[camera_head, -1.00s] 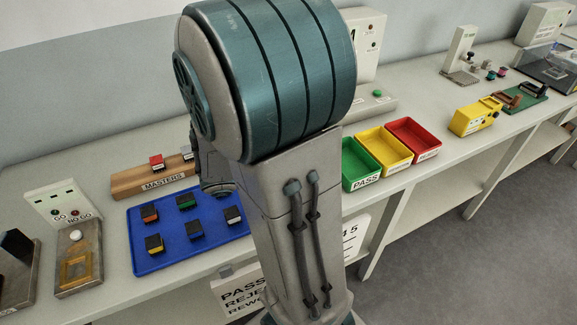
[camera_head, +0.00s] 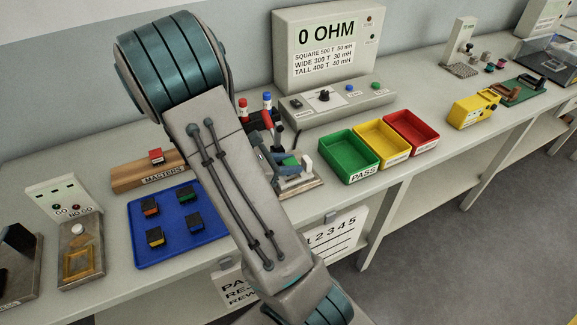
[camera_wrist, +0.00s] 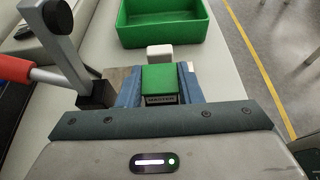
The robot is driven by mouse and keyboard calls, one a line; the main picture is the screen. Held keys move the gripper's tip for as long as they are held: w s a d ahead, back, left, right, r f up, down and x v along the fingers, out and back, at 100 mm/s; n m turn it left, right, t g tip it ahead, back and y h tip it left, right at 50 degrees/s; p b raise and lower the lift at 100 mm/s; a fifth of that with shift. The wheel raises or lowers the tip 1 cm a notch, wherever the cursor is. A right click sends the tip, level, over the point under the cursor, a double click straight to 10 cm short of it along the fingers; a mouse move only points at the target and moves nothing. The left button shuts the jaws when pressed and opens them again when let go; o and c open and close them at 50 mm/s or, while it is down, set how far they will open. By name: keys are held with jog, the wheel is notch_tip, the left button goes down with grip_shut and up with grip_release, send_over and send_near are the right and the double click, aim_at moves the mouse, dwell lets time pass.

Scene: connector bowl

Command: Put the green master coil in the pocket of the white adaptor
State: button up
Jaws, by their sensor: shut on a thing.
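The green master coil (camera_wrist: 158,78) is between the blue-grey fingers of my gripper (camera_wrist: 160,90) in the wrist view, its label facing me. My gripper is shut on it. A white block (camera_wrist: 160,52), seemingly the white adaptor, is just beyond the coil; its pocket is not visible. In the head view my gripper (camera_head: 284,160) is low over the test fixture (camera_head: 302,188), with the white block (camera_head: 308,164) right of the coil. I cannot tell whether the coil touches the adaptor or is above it.
A clamp with a red handle (camera_wrist: 14,68) stands close left of my gripper. The green PASS bin (camera_head: 348,158) lies right of the fixture. A meter (camera_head: 326,50) reading 0 OHM stands behind. The blue tray (camera_head: 145,258) holds several coils, beside the MASTERS rack (camera_head: 128,182).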

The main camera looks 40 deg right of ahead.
jog(key=shift+f, duration=0.6)
jog(key=shift+f, duration=0.2)
jog(key=o, duration=1)
